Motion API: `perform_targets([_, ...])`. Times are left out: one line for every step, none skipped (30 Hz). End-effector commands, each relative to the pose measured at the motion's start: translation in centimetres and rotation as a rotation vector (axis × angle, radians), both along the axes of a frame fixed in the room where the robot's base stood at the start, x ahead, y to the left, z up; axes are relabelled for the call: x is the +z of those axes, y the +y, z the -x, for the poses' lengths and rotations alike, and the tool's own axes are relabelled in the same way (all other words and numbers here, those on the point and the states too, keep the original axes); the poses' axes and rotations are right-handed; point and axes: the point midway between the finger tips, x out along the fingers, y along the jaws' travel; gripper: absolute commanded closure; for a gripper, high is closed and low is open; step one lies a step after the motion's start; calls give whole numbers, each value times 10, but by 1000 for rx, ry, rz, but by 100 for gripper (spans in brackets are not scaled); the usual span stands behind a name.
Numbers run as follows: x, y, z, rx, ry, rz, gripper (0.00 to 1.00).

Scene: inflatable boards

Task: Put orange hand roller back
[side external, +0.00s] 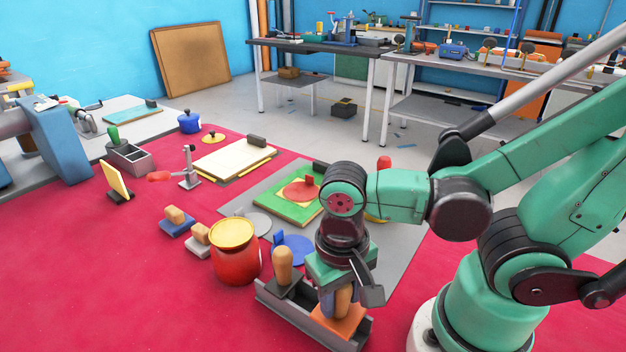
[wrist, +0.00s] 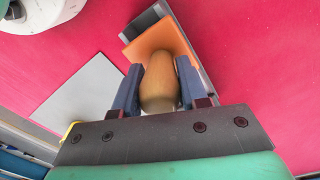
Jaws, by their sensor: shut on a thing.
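The orange hand roller has an orange base (side external: 340,320) and a tan wooden handle (wrist: 159,82). In the side view it sits at the right end of a long grey holder (side external: 297,322) on the red surface. My gripper (wrist: 157,80) is shut on the handle from above, with one dark finger on each side. The orange base also shows in the wrist view (wrist: 160,40), over or in the grey holder; I cannot tell whether it rests fully on it. A second tool with a wooden handle (side external: 284,264) stands in the holder's left part.
A red pot with a yellow lid (side external: 234,250) stands just left of the holder. Behind lie a blue disc (side external: 293,249) and a green board (side external: 287,202) on a grey mat. Two small wooden-handled blocks (side external: 177,221) stand farther left. The red surface at front left is clear.

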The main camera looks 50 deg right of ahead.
Motion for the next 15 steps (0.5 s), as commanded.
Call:
perform_targets([0, 0, 0, 0, 0, 0, 100])
perform_targets([0, 0, 0, 0, 0, 0, 100])
perform_targets([0, 0, 0, 0, 0, 0, 100])
perform_targets([0, 0, 0, 0, 0, 0, 100])
perform_targets([0, 0, 0, 0, 0, 0, 100])
perform_targets([0, 0, 0, 0, 0, 0, 100])
perform_targets([-1, 0, 0, 0, 0, 0, 100])
perform_targets([-1, 0, 0, 0, 0, 0, 100])
perform_targets([-1, 0, 0, 0, 0, 0, 100])
perform_targets([-2, 0, 0, 0, 0, 0, 100])
perform_targets([-2, 0, 0, 0, 0, 0, 100])
perform_targets([-2, 0, 0, 0, 0, 0, 100])
perform_targets([-3, 0, 0, 0, 0, 0, 100])
perform_targets([-3, 0, 0, 0, 0, 0, 100])
perform_targets([-3, 0, 0, 0, 0, 0, 100])
